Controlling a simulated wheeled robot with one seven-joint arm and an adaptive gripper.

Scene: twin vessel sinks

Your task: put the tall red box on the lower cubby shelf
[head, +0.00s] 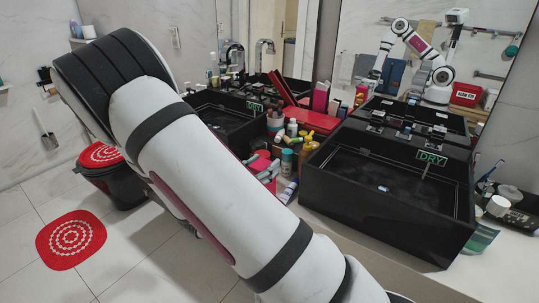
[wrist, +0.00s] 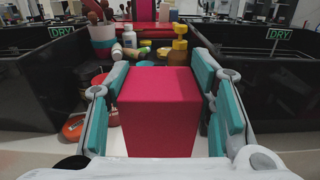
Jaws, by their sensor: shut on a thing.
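The tall red box (wrist: 158,115) fills the middle of the wrist view, upright, with its top and near face showing. My gripper (wrist: 160,74) is shut on it, with teal pads against its left and right sides. In the head view my arm covers much of the middle; a small red patch (head: 258,163) beside teal and grey parts shows past its edge, probably the box in my gripper. The box's base is hidden, so I cannot tell if it touches the counter. I cannot make out the lower cubby shelf in either view.
Two black vessel sinks with green DRY signs stand left (head: 225,118) and right (head: 390,190). Between them is a crowded strip with bottles, a yellow pump bottle (wrist: 179,45), a cup of brushes (wrist: 102,38) and a red tray (head: 312,120). Little free room shows there.

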